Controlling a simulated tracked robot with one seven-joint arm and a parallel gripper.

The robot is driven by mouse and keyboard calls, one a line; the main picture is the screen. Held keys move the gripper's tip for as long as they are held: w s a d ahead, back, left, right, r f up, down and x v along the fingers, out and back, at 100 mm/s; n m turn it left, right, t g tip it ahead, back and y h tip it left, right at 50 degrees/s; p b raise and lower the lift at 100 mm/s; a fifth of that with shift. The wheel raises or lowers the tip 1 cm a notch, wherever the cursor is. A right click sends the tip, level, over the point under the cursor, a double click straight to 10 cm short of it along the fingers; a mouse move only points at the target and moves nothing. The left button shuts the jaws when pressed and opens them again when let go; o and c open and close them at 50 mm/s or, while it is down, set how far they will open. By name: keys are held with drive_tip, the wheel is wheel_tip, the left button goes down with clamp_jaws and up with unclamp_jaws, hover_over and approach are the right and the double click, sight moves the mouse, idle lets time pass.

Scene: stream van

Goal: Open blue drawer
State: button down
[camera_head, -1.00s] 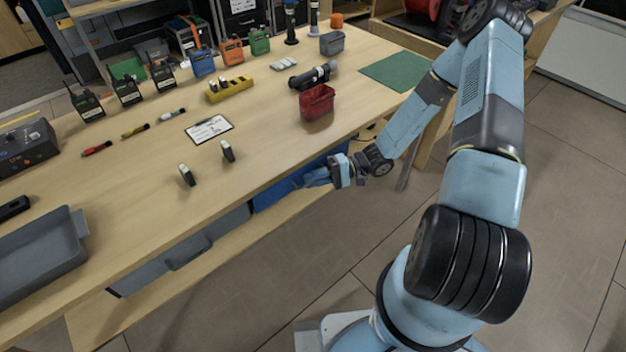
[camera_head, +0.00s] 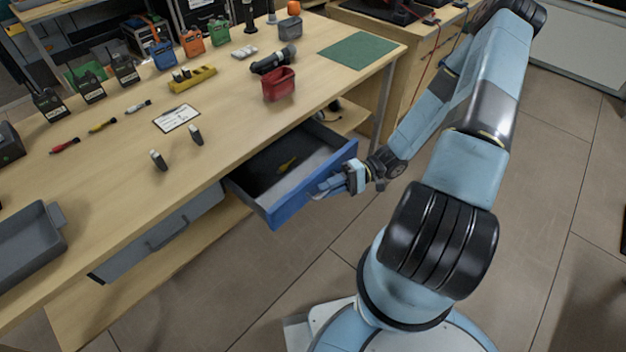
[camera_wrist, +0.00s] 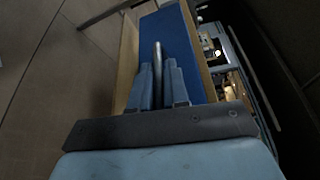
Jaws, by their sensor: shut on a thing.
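The blue drawer (camera_head: 290,195) is pulled well out from under the front edge of the wooden workbench. Its dark interior shows, with a small yellow item (camera_head: 287,164) lying inside. My gripper (camera_head: 322,190) is at the drawer's front face. In the wrist view the drawer's blue front (camera_wrist: 180,45) fills the space ahead, and the fingers (camera_wrist: 158,85) are shut on the drawer's grey handle (camera_wrist: 158,56), which stands between them.
A closed grey drawer (camera_head: 165,240) is to the left under the bench. A red bin (camera_head: 279,84) stands on the workbench (camera_head: 220,150) above the blue drawer. The floor in front of the drawer is clear.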

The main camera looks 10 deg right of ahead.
drive_tip(key=shift+s+d+f, duration=0.2)
drive_tip(key=shift+s+d, duration=0.75)
drive_tip(key=shift+s, duration=0.25)
drive_tip(key=c, duration=1.2)
unclamp_jaws()
drive_tip(key=shift+a+r, duration=0.1)
drive_tip(key=v, duration=1.3)
drive_tip(key=shift+d, duration=0.4)
